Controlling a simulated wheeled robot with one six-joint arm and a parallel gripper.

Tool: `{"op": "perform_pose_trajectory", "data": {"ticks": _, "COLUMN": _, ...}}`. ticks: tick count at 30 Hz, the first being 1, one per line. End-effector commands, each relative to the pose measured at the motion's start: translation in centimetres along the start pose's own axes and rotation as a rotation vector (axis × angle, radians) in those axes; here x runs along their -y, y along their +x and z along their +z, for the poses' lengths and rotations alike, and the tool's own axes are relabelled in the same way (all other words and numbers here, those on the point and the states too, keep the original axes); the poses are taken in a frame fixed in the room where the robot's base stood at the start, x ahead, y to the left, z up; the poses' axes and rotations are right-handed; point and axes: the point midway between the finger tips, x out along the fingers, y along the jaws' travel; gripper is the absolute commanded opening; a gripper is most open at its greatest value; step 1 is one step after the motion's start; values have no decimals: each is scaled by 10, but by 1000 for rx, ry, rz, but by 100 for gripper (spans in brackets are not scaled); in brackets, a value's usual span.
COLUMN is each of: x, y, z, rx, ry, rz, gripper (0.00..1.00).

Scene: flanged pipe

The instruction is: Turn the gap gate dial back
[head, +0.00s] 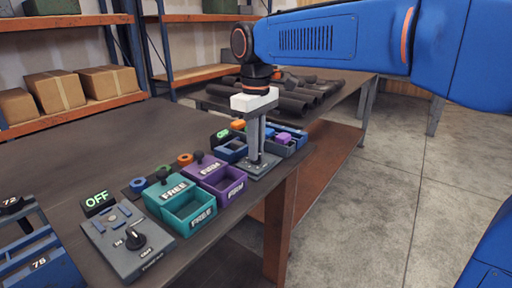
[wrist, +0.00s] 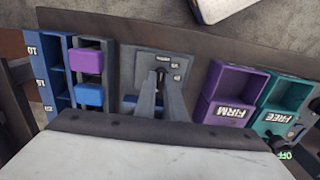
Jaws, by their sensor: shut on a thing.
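A small grey panel (head: 262,168) lies on the table near its right edge, under my gripper; it also shows in the wrist view (wrist: 178,67). It bears a dark dial knob (wrist: 160,75) and small white marks that I cannot read. My gripper (wrist: 158,88) points straight down and its two grey fingers are shut on the knob. The fingers hide most of the knob, so its pointer angle cannot be told. In the head view my gripper (head: 257,158) stands upright over the panel.
Left of the panel are a purple FIRM bin (head: 222,185), a teal FREE bin (head: 188,212) and another grey panel (head: 125,245) with a black knob and a green OFF display (head: 97,199). Blue trays with coloured blocks (head: 290,135) stand behind. Dark pipes (head: 295,95) lie further back.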

Motion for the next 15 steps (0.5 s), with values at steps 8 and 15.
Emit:
{"op": "perform_pose_trajectory", "data": {"ticks": 8, "x": 0, "y": 0, "z": 0, "rx": -1, "ry": -1, "rz": 1, "gripper": 0}}
{"op": "perform_pose_trajectory", "data": {"ticks": 15, "x": 0, "y": 0, "z": 0, "rx": -1, "ry": 0, "rz": 1, "gripper": 28}}
